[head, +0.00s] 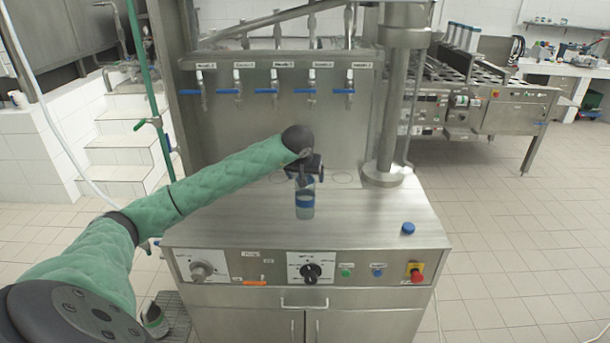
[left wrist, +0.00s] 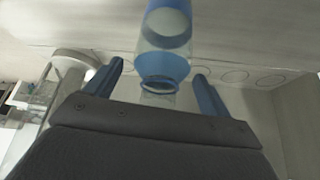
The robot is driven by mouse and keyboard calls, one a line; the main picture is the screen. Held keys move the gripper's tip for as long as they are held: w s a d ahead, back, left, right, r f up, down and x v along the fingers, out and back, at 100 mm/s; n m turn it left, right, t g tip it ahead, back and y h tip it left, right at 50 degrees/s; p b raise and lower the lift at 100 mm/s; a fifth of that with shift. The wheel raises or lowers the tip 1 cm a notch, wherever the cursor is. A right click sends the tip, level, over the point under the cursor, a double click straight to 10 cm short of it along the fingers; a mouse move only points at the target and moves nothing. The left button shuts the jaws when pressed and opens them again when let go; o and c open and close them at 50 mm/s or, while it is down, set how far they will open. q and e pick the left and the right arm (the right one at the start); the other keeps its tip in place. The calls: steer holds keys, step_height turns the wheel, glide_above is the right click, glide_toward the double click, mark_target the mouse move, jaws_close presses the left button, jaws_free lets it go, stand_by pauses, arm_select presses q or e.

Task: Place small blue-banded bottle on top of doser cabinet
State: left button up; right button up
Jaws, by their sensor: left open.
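The small blue-banded bottle (head: 305,203) is clear with a blue band and stands upright on the steel top of the doser cabinet (head: 245,215), near the middle. My left gripper (head: 305,172) is at the bottle's upper end in the head view. In the left wrist view the bottle (left wrist: 164,45) shows between and beyond the two blue fingers of my left gripper (left wrist: 158,85). Gaps show on both sides, so the fingers are open and do not grip it. The gripper hides part of the bottle's top in the head view. My right gripper is out of view.
A blue cap (head: 408,228) lies on the cabinet top at the right. A steel column (head: 390,120) rises at the back right, and a row of blue-handled taps (head: 274,91) hangs behind. Knobs and a red switch (head: 416,275) are on the front panel. The top's front left is clear.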

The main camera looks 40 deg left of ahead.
arm_select(q)
steer(key=shift+r, duration=0.2)
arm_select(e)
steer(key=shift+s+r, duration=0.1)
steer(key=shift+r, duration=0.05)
arm_select(q)
steer(key=shift+s+r, duration=0.15)
steer(key=shift+r, duration=0.1)
steer(key=b+v, duration=0.2)
steer(key=v, duration=0.2)
steer(key=b+v, duration=0.2)
steer(key=v, duration=0.5)
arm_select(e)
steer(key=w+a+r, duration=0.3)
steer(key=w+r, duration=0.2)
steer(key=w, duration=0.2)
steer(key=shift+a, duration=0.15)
arm_select(q)
steer(key=shift+d, duration=0.1)
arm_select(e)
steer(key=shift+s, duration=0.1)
